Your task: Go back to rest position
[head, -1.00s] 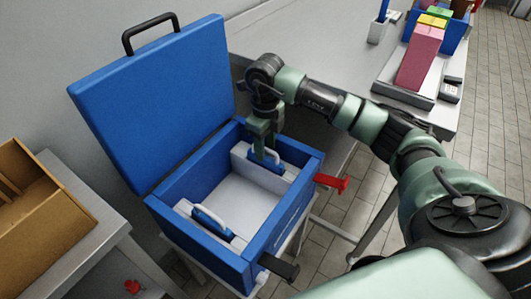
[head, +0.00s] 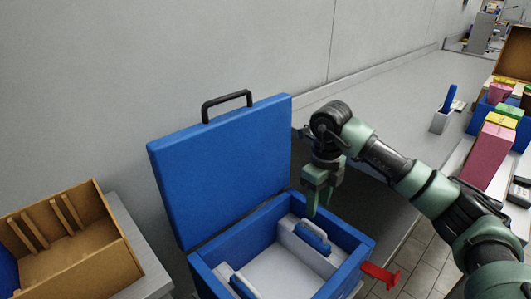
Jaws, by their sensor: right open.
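My right gripper (head: 318,194) points down just above the far side of the open blue box, near its raised lid. Its jaws are open and hold nothing. The blue box (head: 352,262) stands open with its lid (head: 225,165) upright and a black handle (head: 227,103) on top. Inside, a white insert with a blue part (head: 314,235) sits at the far right, below the gripper and apart from it. A second white and blue piece (head: 243,286) is at the near left, cut by the frame edge. My left gripper is not in view.
A red latch (head: 380,275) sticks out of the box's right side. A brown divided tray (head: 85,262) is on a grey bench at left. The table's middle is clear.

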